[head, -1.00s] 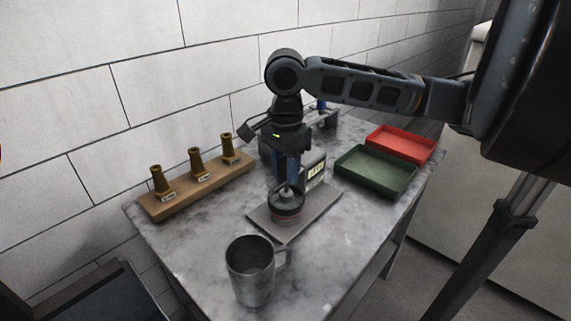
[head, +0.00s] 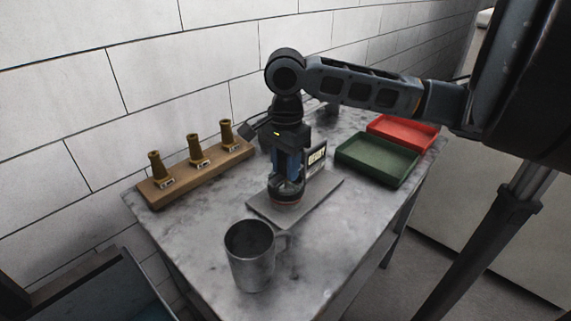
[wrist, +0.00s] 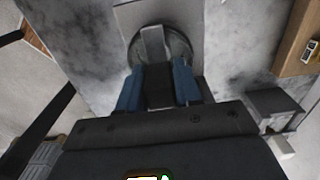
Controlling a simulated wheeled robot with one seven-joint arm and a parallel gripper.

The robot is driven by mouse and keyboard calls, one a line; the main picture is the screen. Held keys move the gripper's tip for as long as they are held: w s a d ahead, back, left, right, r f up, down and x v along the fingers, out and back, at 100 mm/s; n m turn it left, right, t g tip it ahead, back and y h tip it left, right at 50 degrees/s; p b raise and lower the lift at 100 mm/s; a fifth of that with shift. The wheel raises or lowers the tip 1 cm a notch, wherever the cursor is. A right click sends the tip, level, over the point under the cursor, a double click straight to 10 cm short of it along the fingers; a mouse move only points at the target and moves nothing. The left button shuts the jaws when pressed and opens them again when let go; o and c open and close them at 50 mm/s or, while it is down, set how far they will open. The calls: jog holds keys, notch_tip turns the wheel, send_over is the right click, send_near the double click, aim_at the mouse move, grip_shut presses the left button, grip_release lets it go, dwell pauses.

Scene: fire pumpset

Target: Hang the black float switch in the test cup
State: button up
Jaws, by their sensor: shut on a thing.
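My gripper (head: 288,178) points down over a grey plate on the table; its blue fingers also show in the wrist view (wrist: 158,84). In the wrist view a grey upright bar (wrist: 152,42) rises from this piece between the fingertips. The piece appears to be at the plate, but I cannot tell if it touches. I cannot tell for sure whether it is the black float switch. A grey metal mug (head: 250,257), likely the test cup, stands upright in front, apart from my gripper.
A small display box (head: 316,158) stands behind the plate (head: 312,200). A wooden rack (head: 200,176) with three brass nozzles is at left. Green (head: 375,161) and red (head: 404,138) trays are at right. The marble table (head: 200,225) is clear around the mug.

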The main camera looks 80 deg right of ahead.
jog(key=o, duration=1.2)
notch_tip(320, 180, up, 8)
jog(key=shift+f, duration=0.1)
dwell(0.4)
